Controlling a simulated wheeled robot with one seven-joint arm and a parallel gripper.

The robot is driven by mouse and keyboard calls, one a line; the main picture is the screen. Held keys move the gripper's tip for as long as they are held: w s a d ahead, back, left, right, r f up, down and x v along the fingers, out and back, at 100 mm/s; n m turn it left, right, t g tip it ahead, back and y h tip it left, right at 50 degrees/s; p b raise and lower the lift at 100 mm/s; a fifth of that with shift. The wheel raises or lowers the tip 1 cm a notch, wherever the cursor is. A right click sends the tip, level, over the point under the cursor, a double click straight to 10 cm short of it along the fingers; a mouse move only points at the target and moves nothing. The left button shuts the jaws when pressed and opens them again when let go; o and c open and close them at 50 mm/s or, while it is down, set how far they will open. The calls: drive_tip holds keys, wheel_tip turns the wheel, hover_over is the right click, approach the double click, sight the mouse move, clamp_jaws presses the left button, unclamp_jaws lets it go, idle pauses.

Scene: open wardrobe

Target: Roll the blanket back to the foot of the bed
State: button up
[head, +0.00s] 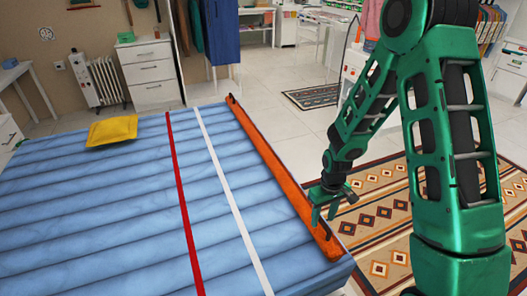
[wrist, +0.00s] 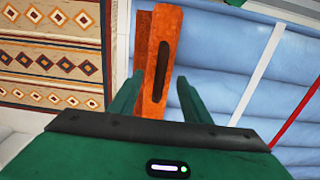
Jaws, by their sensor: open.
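The blue ridged blanket (head: 95,205) lies spread flat over the bed in the head view, with a red stripe and a white stripe across it. It also shows at the right in the wrist view (wrist: 225,55). A long orange bar (head: 268,158) runs along its right edge, with a dark slot or handle near each end. My gripper (head: 325,215) is at the bar's near end. In the wrist view my gripper (wrist: 158,78) is open, its green fingers on either side of the orange bar (wrist: 173,35) near the dark slot. I cannot tell whether they touch it.
A yellow cushion (head: 112,130) lies at the far left of the bed. A patterned rug (head: 385,212) covers the floor right of the bed. White drawers (head: 150,75) and a radiator (head: 107,80) stand behind. Pale floor (head: 262,78) is clear beyond the bed.

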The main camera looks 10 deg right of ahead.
drive_tip(key=shift+r, duration=2.6)
drive_tip(key=shift+d+r, duration=0.1)
drive_tip(key=s+d+r+m, duration=0.2)
drive_tip(key=s+d+r, duration=0.3)
drive_tip(key=r, duration=0.2)
drive_tip(key=s+d+r+m, duration=0.2)
drive_tip(key=s+d+r, duration=0.25)
drive_tip(key=r, duration=0.25)
drive_tip(key=s+d+r+m, duration=0.2)
drive_tip(key=s+r, duration=0.2)
drive_tip(key=s, duration=0.4)
drive_tip(key=s+d+r+m, duration=0.2)
drive_tip(key=s+r, duration=0.3)
drive_tip(key=s, duration=0.4)
drive_tip(key=shift+r+m, duration=0.15)
drive_tip(key=shift+m, duration=0.65)
